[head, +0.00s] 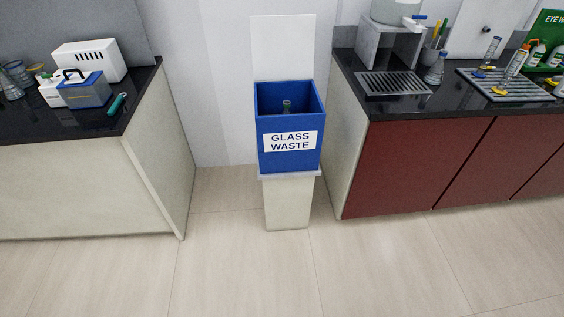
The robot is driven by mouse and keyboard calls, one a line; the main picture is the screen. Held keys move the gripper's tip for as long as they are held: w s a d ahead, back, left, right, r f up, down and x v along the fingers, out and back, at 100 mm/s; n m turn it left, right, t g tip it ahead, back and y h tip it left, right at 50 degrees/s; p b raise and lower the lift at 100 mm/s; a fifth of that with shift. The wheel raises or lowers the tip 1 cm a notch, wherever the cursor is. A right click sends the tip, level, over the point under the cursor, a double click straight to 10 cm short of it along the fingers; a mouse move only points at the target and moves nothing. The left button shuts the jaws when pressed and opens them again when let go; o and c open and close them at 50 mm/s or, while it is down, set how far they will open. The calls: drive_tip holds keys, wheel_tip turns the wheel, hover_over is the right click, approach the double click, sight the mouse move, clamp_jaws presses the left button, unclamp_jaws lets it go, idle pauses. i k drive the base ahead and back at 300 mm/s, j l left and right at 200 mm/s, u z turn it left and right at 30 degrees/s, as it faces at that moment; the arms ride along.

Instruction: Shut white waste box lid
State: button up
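The waste box (268,160) is blue, with a white label reading "GLASS WASTE" on its front. It stands on a pale pedestal (287,205) between two counters. Its white lid (283,47) stands upright at the back edge, so the box is open at the top. A dark bottle-like piece of glassware (287,106) shows inside the box; its lower part is hidden by the front wall. My gripper is not in the head view.
A left counter (140,100) holds a white device (90,60), a blue-grey box (84,92) and glassware. A right counter (385,107) with red doors (410,170) holds a drain grate (394,84), a rack and bottles. The tiled floor (290,275) in front is clear.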

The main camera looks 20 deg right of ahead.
sight(283, 47)
drive_tip(key=i+j+z, duration=0.3)
drive_tip(key=i+j, duration=0.3)
drive_tip(key=i, duration=0.35)
drive_tip(key=i+j+z, duration=0.3)
drive_tip(key=i+j, duration=0.5)
drive_tip(key=i, duration=0.1)
